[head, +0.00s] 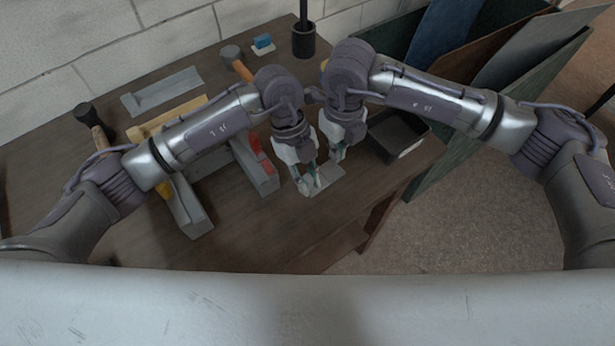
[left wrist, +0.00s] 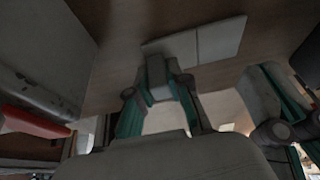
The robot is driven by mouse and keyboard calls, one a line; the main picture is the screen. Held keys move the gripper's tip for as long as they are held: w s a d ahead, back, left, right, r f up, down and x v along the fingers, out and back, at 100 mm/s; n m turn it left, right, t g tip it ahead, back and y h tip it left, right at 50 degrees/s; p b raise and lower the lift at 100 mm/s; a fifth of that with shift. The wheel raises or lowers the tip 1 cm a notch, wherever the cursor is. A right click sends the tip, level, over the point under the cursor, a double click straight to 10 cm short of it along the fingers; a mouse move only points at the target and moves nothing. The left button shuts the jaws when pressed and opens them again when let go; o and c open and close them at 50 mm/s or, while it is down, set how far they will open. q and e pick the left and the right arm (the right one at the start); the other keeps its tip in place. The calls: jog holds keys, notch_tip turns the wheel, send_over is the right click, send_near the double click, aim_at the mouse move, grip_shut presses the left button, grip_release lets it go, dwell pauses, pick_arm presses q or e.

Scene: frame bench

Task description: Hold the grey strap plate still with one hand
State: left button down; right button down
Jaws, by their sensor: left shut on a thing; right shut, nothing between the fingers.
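The grey strap plate (head: 328,177) lies flat on the wooden bench near its front right edge. In the left wrist view it is a pale strip (left wrist: 218,40) with a thin line across it, beyond my fingers. My left gripper (head: 309,189) points down at the plate's left end and is shut on it; in the left wrist view its fingertips (left wrist: 160,80) come together there, hiding the gripped edge. My right gripper (head: 337,156) is shut and empty, just behind the plate. It also shows at the right of the left wrist view (left wrist: 272,95).
A grey frame (head: 187,212) with a red clamp-like part (head: 261,155) stands left of my grippers. A dark tray (head: 408,140) sits right of them. A mallet (head: 236,62) and a blue-topped block (head: 263,43) lie behind. Boards lean at the right.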

notch_tip(320, 180, up, 4)
jog(key=shift+f, duration=0.15)
dwell(0.3)
pick_arm(q)
jog(key=c, duration=1)
grip_release()
jog(key=v, duration=1.2)
jog(key=shift+w, duration=0.1)
